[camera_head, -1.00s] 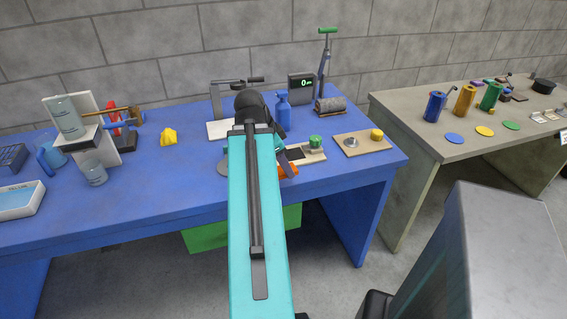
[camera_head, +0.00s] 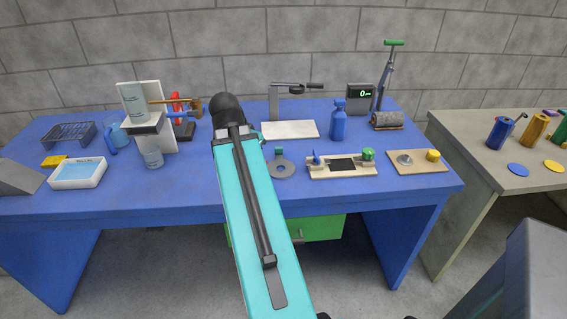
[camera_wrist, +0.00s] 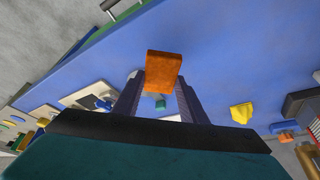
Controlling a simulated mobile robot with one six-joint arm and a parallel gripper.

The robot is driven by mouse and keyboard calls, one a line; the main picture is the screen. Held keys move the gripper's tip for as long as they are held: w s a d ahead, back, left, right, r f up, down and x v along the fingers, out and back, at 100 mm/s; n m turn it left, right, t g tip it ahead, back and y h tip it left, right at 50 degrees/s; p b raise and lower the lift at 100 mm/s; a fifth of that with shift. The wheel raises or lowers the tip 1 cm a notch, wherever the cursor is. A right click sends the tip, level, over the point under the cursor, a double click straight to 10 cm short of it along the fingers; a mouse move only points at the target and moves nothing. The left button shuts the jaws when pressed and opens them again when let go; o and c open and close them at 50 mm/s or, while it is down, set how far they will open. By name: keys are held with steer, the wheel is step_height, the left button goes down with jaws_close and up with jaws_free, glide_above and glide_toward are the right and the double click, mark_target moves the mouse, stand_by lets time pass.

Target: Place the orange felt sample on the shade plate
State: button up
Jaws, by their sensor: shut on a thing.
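The orange felt sample (camera_wrist: 164,70) is a small block held between the two fingers of my gripper (camera_wrist: 160,88) in the wrist view. The blue table top shows beyond it, and the sample looks clear of the surface. In the head view my arm hides both gripper and sample. I cannot tell for sure which thing is the shade plate. Candidates in the head view are a white plate (camera_head: 289,129) under a dark-armed stand, a grey disc with a hole (camera_head: 283,169), and a board with a dark square (camera_head: 343,164) and a green knob.
The blue table (camera_head: 210,205) also bears a spray bottle (camera_head: 338,121), a digital display (camera_head: 360,97), a knobbed board (camera_head: 418,162), a tray of blue liquid (camera_head: 78,173) and a beaker stand (camera_head: 137,98). A yellow lump (camera_wrist: 242,113) shows in the wrist view. A second table (camera_head: 475,150) stands right.

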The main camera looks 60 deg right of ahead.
steer(key=w+a+r+n+t+y, duration=0.1)
steer(key=w+a+n, duration=0.4)
steer(key=a, duration=0.8)
steer(key=w+a+r+n+t+y, duration=0.1)
steer(key=w+a+r+n+y, duration=0.1)
steer(key=w+a+n, duration=0.4)
steer(key=w+a+r+n+t+y, duration=0.1)
steer(key=w+a+n, duration=0.5)
steer(key=w+a, duration=0.7)
steer(key=a+t, duration=0.1)
steer(key=a, duration=0.8)
steer(key=shift+w+a+r, duration=0.25)
steer(key=shift+w+r, duration=0.05)
steer(key=shift+w, duration=0.1)
